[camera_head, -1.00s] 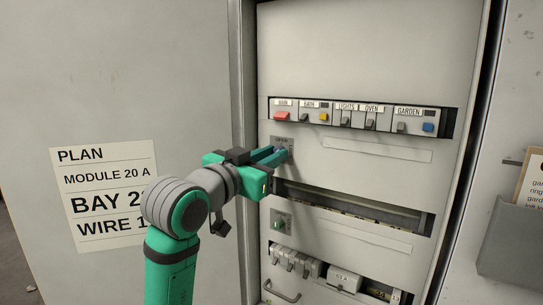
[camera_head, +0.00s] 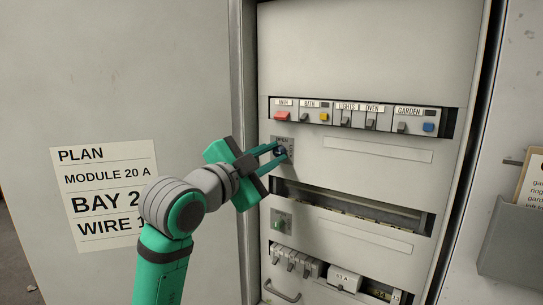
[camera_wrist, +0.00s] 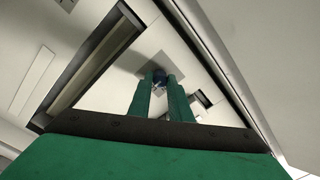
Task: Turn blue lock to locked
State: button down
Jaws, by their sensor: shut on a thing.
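The blue lock (camera_head: 280,151) sits on a small grey plate (camera_head: 277,142) on the cabinet panel, left side, below the top breaker row. My gripper (camera_head: 279,151) is shut on the blue lock, one finger on each side. In the wrist view the blue lock (camera_wrist: 158,77) shows dark blue between the two green fingertips (camera_wrist: 160,80), which hide part of it. Lettering on the plate is partly visible, too small to read fully.
The top breaker row (camera_head: 360,119) is above the lock. An open slot (camera_head: 350,207) lies below it, and a lower row of modules (camera_head: 295,262) is under that. A paper sign (camera_head: 105,195) is on the grey surface at left. A document holder (camera_head: 510,240) is at right.

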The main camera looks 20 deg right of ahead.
jog(key=shift+m, duration=0.3)
jog(key=c, duration=1.6)
grip_release()
jog(key=v, duration=1)
jog(key=shift+s+a+f, duration=0.1)
jog(key=shift+s+a, duration=0.1)
jog(key=shift+a, duration=0.15)
